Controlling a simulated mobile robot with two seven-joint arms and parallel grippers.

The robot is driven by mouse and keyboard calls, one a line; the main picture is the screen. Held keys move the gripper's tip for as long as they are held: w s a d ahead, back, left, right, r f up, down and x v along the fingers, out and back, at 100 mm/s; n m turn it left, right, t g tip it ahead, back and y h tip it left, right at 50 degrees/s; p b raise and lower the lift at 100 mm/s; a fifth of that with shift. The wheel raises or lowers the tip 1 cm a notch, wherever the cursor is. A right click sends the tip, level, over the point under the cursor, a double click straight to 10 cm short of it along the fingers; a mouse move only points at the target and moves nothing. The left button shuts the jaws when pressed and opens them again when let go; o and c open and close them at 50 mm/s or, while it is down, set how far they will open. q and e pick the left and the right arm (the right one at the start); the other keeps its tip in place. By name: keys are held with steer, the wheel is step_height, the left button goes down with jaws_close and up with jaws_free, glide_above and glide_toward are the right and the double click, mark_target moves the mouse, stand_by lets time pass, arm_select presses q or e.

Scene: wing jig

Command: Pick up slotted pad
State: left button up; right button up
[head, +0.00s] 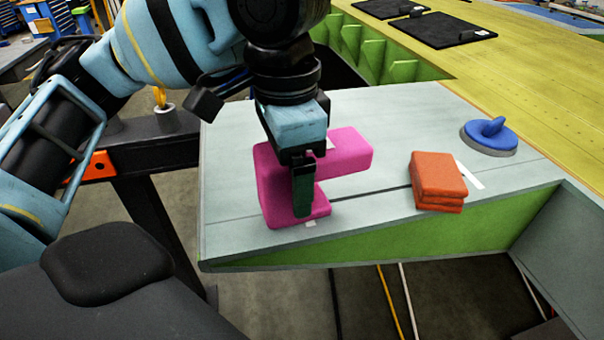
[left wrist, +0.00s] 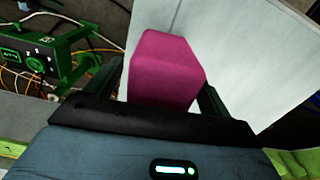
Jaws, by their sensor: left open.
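The slotted pad is a magenta C-shaped block (head: 350,150) on the grey work surface (head: 395,115) in the head view, its slot facing right. My left gripper (head: 303,188) comes down over its left part, and the gripper hides some of the pad. In the left wrist view, a magenta end of the pad (left wrist: 165,65) shows between the two dark fingers, one on each side. The left gripper is open; whether either finger touches the pad cannot be told. My right gripper is in neither view.
A stack of orange pads (head: 437,180) lies right of the slotted pad, by the front edge. A blue round-based piece with a handle (head: 490,134) sits farther right. A yellow-green panel (head: 500,75) extends behind. Bare surface lies between these pieces.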

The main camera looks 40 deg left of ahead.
arm_select(q)
step_height(320, 180, down, 2)
steer(key=c, duration=1.2)
steer(key=shift+o, duration=0.2)
steer(key=shift+r, duration=0.15)
